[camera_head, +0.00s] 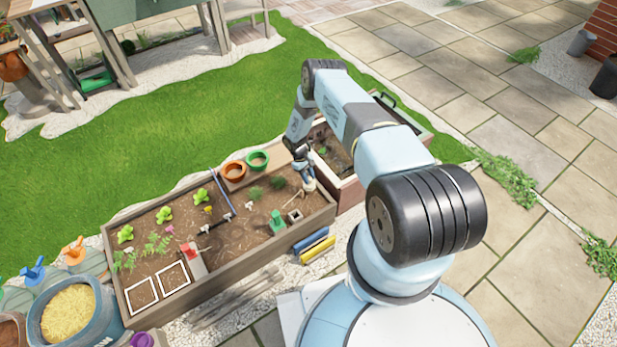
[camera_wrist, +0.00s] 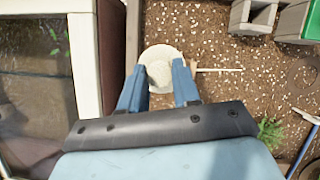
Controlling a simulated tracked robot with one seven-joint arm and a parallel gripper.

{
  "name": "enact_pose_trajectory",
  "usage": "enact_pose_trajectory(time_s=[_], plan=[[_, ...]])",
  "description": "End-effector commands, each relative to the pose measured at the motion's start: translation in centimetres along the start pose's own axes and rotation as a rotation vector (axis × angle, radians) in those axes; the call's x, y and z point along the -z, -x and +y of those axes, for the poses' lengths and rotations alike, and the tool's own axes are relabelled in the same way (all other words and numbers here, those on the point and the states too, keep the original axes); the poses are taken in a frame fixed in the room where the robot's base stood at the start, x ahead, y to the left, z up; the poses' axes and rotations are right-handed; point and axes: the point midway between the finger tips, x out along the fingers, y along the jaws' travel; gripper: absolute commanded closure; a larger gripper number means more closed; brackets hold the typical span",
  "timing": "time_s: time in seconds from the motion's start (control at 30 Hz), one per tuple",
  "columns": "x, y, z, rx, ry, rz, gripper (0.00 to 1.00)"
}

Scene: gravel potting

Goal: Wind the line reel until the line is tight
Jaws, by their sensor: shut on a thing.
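The line reel appears to be the pale round piece (camera_wrist: 160,53) in the wrist view, lying over the soil near the planter's edge. A thin pale rod (camera_wrist: 218,69) extends to its right. My gripper (camera_wrist: 159,78) has its two blue fingers on either side of a light knob-like part at the reel's middle, shut on it. In the head view my gripper (camera_head: 306,174) reaches down over the right end of the planter, with the pale reel (camera_head: 309,186) just under it. I cannot make out the line or its tightness.
A glass-topped cold frame (camera_wrist: 84,60) stands close on the left in the wrist view. Blue and yellow bars (camera_head: 317,249) lie outside the planter's front.

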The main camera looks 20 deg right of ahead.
Motion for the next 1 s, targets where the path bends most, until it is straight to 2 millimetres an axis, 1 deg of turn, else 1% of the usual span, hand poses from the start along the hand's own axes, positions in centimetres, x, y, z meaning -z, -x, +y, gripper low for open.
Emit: enact_pose_trajectory(time_s=[0.17, 0.37, 1.0], plan=[[-0.01, 0.01, 0.14, 0.011, -0.030, 0.000, 0.99], [-0.04, -0.03, 0.22, 0.052, -0.126, 0.000, 0.99], [-0.17, -0.08, 0.58, 0.277, -0.670, 0.001, 0.99]])
